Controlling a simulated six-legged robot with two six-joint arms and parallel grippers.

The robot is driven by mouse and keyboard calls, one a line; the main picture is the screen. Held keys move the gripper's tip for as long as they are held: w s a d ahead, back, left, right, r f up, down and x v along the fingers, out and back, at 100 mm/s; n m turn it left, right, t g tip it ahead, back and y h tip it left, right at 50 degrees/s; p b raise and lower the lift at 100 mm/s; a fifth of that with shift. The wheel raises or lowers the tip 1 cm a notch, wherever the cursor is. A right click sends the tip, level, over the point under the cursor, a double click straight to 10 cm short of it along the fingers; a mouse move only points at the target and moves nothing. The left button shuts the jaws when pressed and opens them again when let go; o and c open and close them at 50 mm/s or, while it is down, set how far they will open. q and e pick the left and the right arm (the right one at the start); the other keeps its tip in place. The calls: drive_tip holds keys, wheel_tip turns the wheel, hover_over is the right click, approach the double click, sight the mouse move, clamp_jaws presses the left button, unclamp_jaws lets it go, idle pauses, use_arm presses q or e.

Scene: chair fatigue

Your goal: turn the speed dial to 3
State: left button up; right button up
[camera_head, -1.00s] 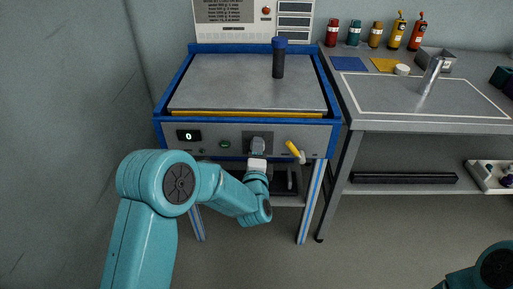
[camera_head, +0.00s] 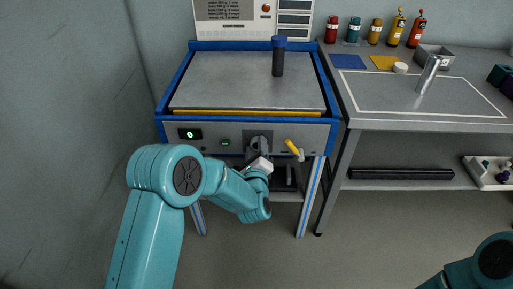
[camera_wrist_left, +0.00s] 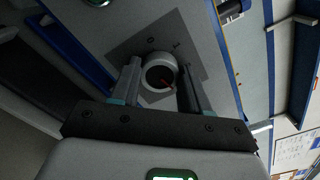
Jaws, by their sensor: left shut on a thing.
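The speed dial (camera_wrist_left: 160,74) is a round grey knob with a red pointer line, on a dark square plate (camera_wrist_left: 192,48) on the machine's front panel. My left gripper (camera_wrist_left: 162,80) has one finger on each side of the dial and is shut on it. In the head view the left gripper (camera_head: 260,154) is in front of the dark plate and largely hides the dial. The number marks around the dial are too small to read. The display (camera_head: 190,134) shows 0. My right gripper is not in view.
A yellow lever (camera_head: 292,146) sits just right of the dial. A green button (camera_head: 225,141) is left of it. A dark cylinder with a blue cap (camera_head: 278,57) stands on the machine top. A side table (camera_head: 420,125) with bottles stands at the right.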

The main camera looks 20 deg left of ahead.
use_arm(q)
drive_tip(key=shift+f, duration=0.15)
drive_tip(key=o, duration=1.1)
drive_tip(key=shift+c, duration=0.2)
drive_tip(key=p+v, duration=0.1)
drive_tip(key=v, duration=1.5)
drive_tip(key=shift+s, duration=0.2)
drive_tip(key=shift+d, duration=0.1)
